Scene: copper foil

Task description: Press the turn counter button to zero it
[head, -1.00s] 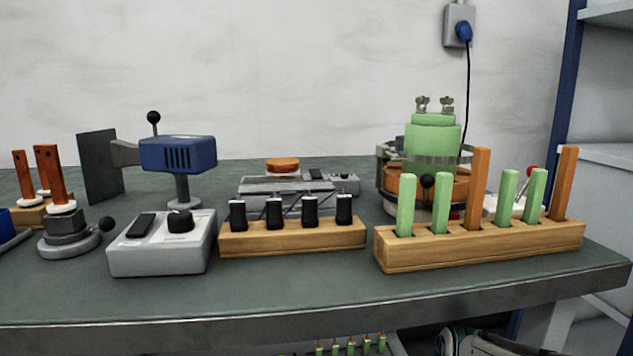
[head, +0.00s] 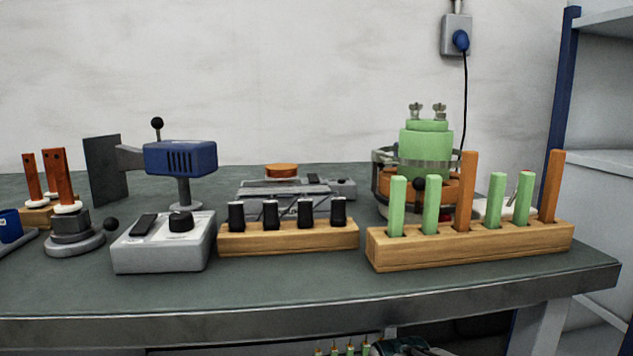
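I cannot tell for sure which thing is the turn counter. A grey box (head: 165,254) with a sloped top stands at the front left of the bench; it bears a black rocker-like piece (head: 143,225) and a black round knob (head: 181,222). A low grey device (head: 290,189) with an orange disc (head: 282,171) on it sits farther back, partly hidden behind a wooden block; small dark details on its top are too small to read. My gripper is not in view.
A wooden block with black-capped tools (head: 288,240) and a wooden rack of green and orange bars (head: 470,252) line the front of the bench (head: 300,290). A blue-headed device (head: 180,157), a green-topped machine (head: 426,150) and a round-based stand (head: 75,242) stand around them. The front strip is clear.

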